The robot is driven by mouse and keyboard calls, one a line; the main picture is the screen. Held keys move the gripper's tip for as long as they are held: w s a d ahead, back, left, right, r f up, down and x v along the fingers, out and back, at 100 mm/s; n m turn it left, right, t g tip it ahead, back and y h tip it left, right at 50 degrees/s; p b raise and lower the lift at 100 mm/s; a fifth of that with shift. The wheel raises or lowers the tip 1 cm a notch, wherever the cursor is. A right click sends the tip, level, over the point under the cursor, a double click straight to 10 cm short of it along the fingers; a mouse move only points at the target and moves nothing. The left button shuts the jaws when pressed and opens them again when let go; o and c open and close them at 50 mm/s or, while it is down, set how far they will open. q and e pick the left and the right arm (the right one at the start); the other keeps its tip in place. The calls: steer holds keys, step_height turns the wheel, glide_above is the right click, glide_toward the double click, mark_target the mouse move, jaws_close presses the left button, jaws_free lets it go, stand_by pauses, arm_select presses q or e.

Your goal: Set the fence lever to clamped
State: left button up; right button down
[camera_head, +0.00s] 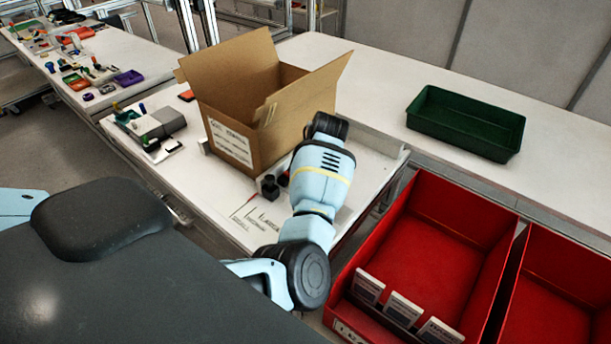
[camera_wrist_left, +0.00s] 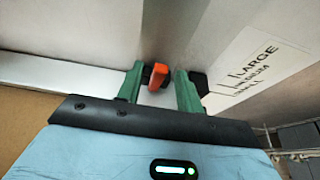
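The lever (camera_wrist_left: 158,76) shows in the left wrist view as a short orange-red handle. It stands between the two green fingers of my left gripper (camera_wrist_left: 162,88). The fingers are apart, with the lever close to the left finger; I cannot tell whether they touch. The lever's setting cannot be read. My right gripper is not in view.
A printed label sheet (camera_head: 257,214) reading LARGE lies near the table's front edge. An open cardboard box (camera_head: 240,110) stands close behind my arm. Red bins (camera_head: 440,235) are at the right, a green tray (camera_head: 466,122) on the back table. A grey device (camera_head: 150,125) sits left.

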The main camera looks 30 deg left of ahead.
arm_select(q)
steer(key=shift+w+r, duration=0.1)
steer(key=shift+c, duration=0.2)
jaws_close()
steer(key=shift+d+f+y, duration=0.15)
steer(key=shift+f+y, duration=0.55)
steer(key=shift+y, duration=0.2)
steer(key=shift+d+y+b, duration=0.1)
steer(key=shift+y+b, duration=0.3)
steer(key=shift+o, duration=0.2)
jaws_free()
steer(key=shift+r, duration=0.2)
